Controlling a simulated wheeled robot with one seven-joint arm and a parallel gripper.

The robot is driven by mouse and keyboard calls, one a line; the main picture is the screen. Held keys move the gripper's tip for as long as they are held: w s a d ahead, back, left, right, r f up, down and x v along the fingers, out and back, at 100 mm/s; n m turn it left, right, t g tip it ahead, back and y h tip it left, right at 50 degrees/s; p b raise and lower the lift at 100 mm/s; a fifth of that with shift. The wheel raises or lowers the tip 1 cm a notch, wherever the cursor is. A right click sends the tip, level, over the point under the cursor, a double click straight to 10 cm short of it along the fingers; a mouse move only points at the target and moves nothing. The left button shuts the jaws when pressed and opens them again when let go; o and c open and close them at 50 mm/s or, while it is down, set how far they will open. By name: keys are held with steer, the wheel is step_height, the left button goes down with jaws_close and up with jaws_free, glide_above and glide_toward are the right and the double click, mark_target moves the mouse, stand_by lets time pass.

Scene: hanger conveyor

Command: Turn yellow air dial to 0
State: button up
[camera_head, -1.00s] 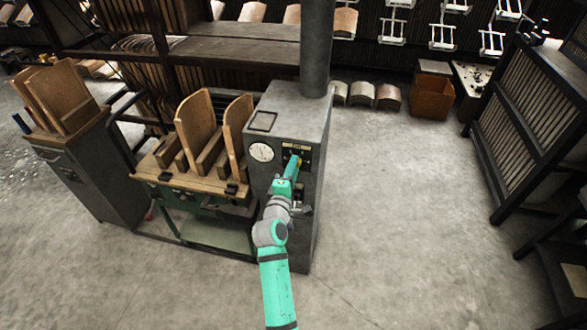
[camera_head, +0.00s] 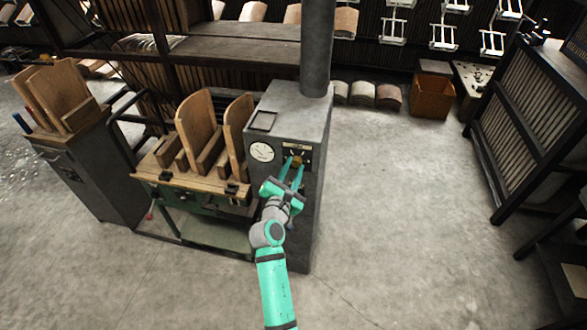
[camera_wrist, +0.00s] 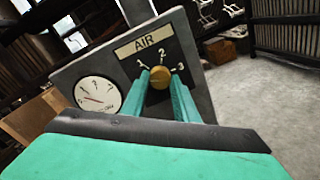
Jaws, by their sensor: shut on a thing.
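The yellow air dial (camera_wrist: 160,76) is a round knob on a dark plate under an "AIR" label (camera_wrist: 142,45), on the front of a grey box (camera_head: 290,115). Marks 1, 2 and 3 show around it; a 0 mark is not visible. My gripper (camera_wrist: 160,84) has one teal finger on each side of the dial and is shut on it. The head view also shows my gripper (camera_head: 292,168) reaching the dial (camera_head: 296,161) from below. The fingers hide the lower sides of the plate, and I cannot read where the dial points.
A white round gauge (camera_wrist: 98,94) is left of the dial, also in the head view (camera_head: 262,152). A wooden-topped bench (camera_head: 165,180) with upright boards adjoins the box on the left. A grey pipe (camera_head: 316,50) rises behind. The floor (camera_head: 400,200) to the right is clear.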

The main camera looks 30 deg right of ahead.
steer(key=shift+f+n, duration=0.15)
steer(key=shift+n, duration=1.95)
steer(key=o, duration=1.1)
steer(key=shift+c, duration=0.2)
steer(key=v, duration=1.1)
steer(key=shift+w, duration=0.1)
